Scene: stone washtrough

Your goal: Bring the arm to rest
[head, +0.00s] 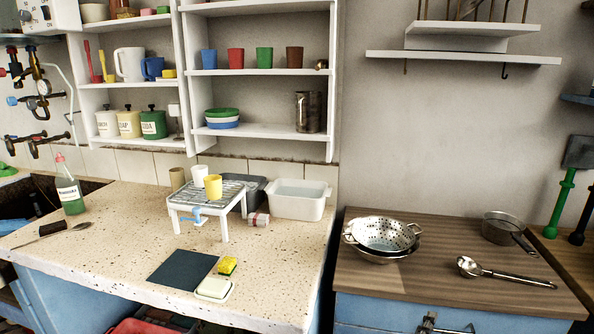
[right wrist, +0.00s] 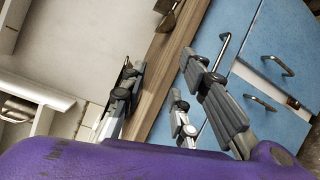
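My right gripper (right wrist: 160,78) shows in the right wrist view with its dark grey fingers spread apart and nothing between them. Behind the fingers are blue drawer fronts (right wrist: 270,38) with metal handles and the edge of the wooden worktop (right wrist: 165,55). In the head view only the tips of my right gripper (head: 446,326) show at the bottom edge, in front of the blue cabinet below the worktop. My left gripper is in neither view.
A colander (head: 383,232), a saucepan (head: 503,227) and a ladle (head: 505,274) lie on the wooden worktop. The speckled stone counter (head: 110,230) at left holds a small rack (head: 207,196), a white tub (head: 298,200) and a green bottle (head: 70,190). Shelves hang above.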

